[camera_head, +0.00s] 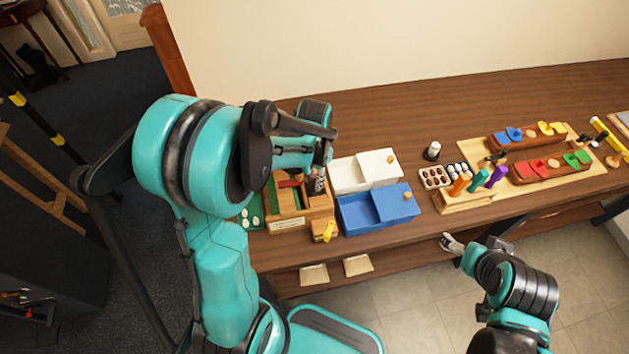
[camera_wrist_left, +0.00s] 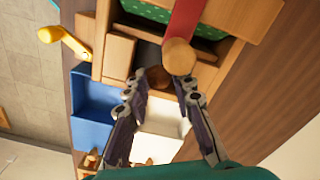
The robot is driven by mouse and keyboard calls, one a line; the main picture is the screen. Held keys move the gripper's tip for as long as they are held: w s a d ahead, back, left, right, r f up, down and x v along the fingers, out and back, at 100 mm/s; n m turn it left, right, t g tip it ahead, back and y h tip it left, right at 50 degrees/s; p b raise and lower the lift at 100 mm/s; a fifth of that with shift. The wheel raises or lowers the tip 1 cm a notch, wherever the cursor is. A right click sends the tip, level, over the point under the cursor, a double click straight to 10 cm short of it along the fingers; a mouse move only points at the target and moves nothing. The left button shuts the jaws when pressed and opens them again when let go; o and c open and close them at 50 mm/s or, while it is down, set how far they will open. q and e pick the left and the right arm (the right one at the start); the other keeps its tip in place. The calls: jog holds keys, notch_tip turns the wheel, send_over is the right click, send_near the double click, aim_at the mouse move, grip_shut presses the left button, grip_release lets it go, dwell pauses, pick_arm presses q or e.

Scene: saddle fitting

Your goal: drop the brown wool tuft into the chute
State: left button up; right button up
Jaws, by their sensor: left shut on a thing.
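My left gripper (camera_head: 317,184) is low over a wooden box (camera_head: 289,225) with compartments and a front label. In the left wrist view its two fingers (camera_wrist_left: 160,82) close on the small dark-brown tuft (camera_wrist_left: 158,77) at their tips. The tuft is close to a dark opening (camera_wrist_left: 149,54) in the box; I cannot tell whether this is the chute. A red strip (camera_wrist_left: 186,20) with a round wooden knob (camera_wrist_left: 178,57) lies beside the right fingertip. My right gripper (camera_head: 451,244) is off the table's front edge; its jaw state is unclear.
A white bin (camera_head: 347,177) and a blue bin (camera_head: 357,213) stand right of the box. A yellow handle (camera_head: 328,231) projects at the box front. Wooden boards with coloured parts (camera_head: 540,172) fill the table's right side. Bare tabletop lies behind the bins.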

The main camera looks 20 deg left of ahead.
pick_arm(q)
jog(key=shift+f, duration=0.45)
jog(key=shift+f+b, duration=0.55)
jog(key=shift+b, duration=0.05)
jog(key=o, duration=0.7)
jog(key=shift+c, duration=0.2)
jog(key=shift+r, duration=0.1)
